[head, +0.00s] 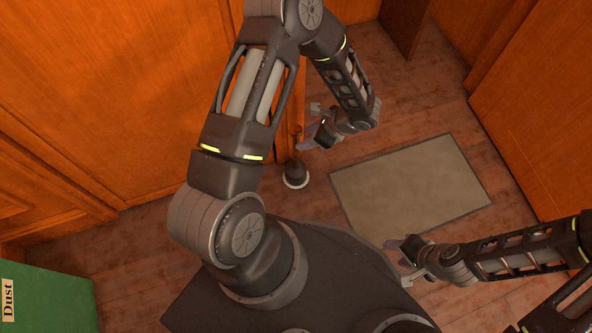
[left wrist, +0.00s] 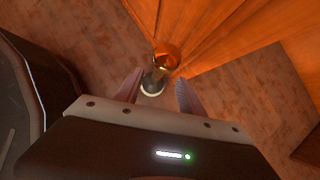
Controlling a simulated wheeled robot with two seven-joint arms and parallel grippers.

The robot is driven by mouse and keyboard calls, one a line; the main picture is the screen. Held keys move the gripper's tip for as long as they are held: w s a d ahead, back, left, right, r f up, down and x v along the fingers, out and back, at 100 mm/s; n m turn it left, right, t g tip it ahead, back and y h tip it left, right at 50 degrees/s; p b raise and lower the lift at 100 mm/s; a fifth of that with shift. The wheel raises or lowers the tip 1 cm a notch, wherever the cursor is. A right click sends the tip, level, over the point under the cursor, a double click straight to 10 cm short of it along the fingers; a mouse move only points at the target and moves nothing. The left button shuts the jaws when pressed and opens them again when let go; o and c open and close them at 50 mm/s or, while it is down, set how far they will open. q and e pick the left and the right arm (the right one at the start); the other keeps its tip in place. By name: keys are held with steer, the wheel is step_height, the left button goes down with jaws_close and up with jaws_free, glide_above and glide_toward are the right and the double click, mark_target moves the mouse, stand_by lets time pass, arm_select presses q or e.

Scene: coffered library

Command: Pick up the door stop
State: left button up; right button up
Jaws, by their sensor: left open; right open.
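The door stop (head: 295,174) is a small dark dome on a pale round base. It stands on the wooden floor beside the orange wood panel in the head view. My left gripper (head: 308,126) is open above it, a little up and to the right of it in that view. In the left wrist view the door stop (left wrist: 153,84) shows beyond and between the open fingers (left wrist: 159,84), apart from them. Nothing is between the fingers' tips. My right gripper (head: 396,257) is open and empty, low on the right side of the head view.
A beige mat (head: 410,187) with a dark border lies on the floor right of the door stop. Orange wood panels (head: 120,90) rise on the left, and another (head: 540,100) on the right. A green item marked "Dust" (head: 45,297) is at the lower left.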

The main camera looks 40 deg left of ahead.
mark_target(296, 142)
arm_select(q)
steer(key=shift+b+x, duration=0.3)
steer(key=shift+x, duration=0.9)
steer(key=b+x, duration=0.2)
steer(key=x, duration=0.3)
steer(key=shift+f, duration=0.15)
jaws_close()
steer(key=shift+w, duration=0.1)
stand_by(0.9)
